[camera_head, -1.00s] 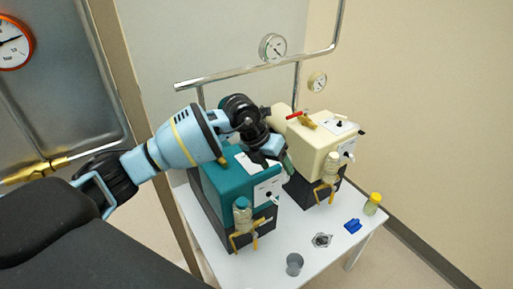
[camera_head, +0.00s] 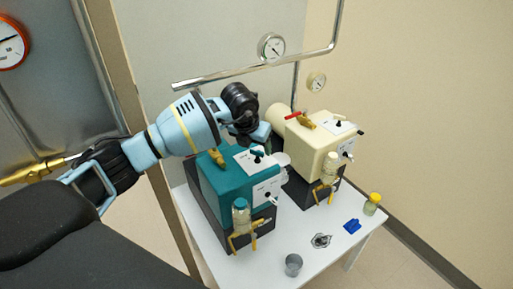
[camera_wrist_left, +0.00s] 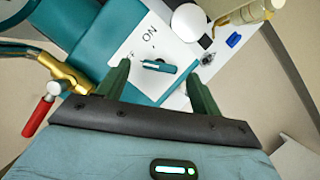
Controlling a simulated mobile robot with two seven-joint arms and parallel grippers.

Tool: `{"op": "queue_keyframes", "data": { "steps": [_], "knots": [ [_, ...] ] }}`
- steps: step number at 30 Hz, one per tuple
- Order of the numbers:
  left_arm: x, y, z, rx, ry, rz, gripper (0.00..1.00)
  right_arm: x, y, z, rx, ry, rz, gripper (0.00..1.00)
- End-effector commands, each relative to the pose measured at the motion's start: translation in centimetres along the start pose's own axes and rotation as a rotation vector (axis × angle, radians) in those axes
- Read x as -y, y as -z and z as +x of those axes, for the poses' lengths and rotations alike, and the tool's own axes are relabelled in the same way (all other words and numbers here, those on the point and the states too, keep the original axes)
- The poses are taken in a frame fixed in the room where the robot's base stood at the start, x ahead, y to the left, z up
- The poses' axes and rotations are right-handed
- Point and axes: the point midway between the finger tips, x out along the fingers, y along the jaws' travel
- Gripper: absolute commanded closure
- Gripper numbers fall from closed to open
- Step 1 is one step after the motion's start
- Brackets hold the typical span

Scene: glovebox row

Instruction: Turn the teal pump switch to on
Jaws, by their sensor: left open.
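The teal pump (camera_head: 222,188) stands on a white table, with a white label plate on top. Its teal switch (camera_head: 257,151) sits on that plate and also shows in the left wrist view (camera_wrist_left: 157,66). There the switch lies crosswise, its paler end toward partly hidden letters at left, with "ON" printed above it. My left gripper (camera_wrist_left: 158,71) is open, its dark green fingers on either side of the switch in the picture. Whether they touch it I cannot tell. In the head view the left gripper (camera_head: 262,136) is above the plate. My right gripper is not in view.
A cream pump (camera_head: 315,145) stands just right of the teal one. A brass valve with a red handle (camera_wrist_left: 40,114) is close at left in the wrist view. A grey cup (camera_head: 293,265), blue clip (camera_head: 352,226) and yellow-capped jar (camera_head: 372,203) are in front. A metal rail (camera_head: 250,70) runs behind.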

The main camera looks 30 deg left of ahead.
Motion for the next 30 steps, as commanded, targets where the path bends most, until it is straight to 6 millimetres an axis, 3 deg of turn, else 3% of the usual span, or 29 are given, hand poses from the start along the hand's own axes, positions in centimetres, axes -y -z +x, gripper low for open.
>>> {"op": "queue_keyframes", "data": {
  "steps": [6, 15, 25, 30],
  "knots": [
    [0.0, 0.1, 1.8, -0.001, 0.0, 0.0, 0.35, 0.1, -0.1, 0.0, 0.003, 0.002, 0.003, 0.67],
    [0.0, 0.0, 1.9, 0.001, 0.0, 0.001, 0.35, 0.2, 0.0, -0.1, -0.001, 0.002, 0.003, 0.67],
    [0.0, 0.0, 1.9, 0.001, 0.001, 0.001, 0.78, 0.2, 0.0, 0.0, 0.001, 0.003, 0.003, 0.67],
    [0.0, 0.0, 1.9, 0.001, 0.003, 0.008, 0.79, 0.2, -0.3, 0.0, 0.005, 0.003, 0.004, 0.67]
  ]
}}
